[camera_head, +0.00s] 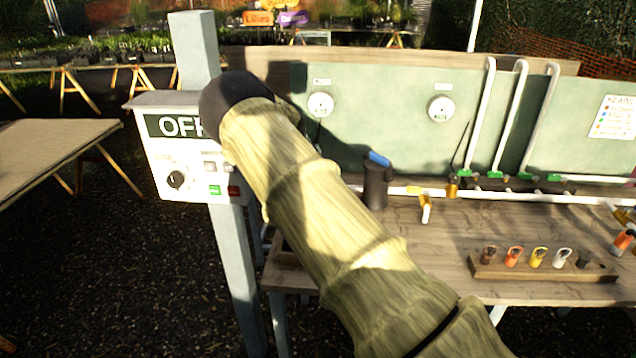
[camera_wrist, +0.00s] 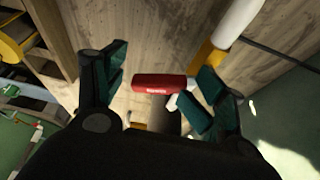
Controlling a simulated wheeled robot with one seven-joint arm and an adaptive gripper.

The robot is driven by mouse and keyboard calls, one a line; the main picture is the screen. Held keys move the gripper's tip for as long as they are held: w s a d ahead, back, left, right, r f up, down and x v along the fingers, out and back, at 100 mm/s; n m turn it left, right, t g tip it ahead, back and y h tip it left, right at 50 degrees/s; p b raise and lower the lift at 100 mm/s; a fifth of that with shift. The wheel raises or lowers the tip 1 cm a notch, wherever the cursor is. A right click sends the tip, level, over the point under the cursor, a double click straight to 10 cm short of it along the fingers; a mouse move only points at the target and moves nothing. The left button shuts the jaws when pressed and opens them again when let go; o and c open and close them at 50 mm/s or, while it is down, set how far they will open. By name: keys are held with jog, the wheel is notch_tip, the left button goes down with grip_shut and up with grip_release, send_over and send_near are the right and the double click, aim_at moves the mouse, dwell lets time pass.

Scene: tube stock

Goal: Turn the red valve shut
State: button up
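The red valve handle (camera_wrist: 160,84), a short red bar with white lettering, shows near the middle of the wrist view. A white and a brass-coloured pipe part lie beside its right end. My gripper (camera_wrist: 163,82) is open, with dark green finger pads on both sides of the handle. A small gap shows at the handle's left end. Its right end looks close to the right finger; I cannot tell whether they touch. The valve body below is mostly hidden. In the head view my arm crosses the middle, and I make out neither the gripper nor the red handle.
A grey post carries a control box (camera_head: 187,165) reading "OFF", close behind my arm. The workbench (camera_head: 450,240) holds a dark cylinder with a blue top (camera_head: 376,182), white pipes and a wooden rack (camera_head: 540,268) of coloured tags. A table (camera_head: 50,155) stands left.

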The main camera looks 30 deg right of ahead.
notch_tip(320, 180, up, 10)
jog(key=shift+a, duration=0.15)
dwell(0.4)
jog(key=shift+w, duration=0.1)
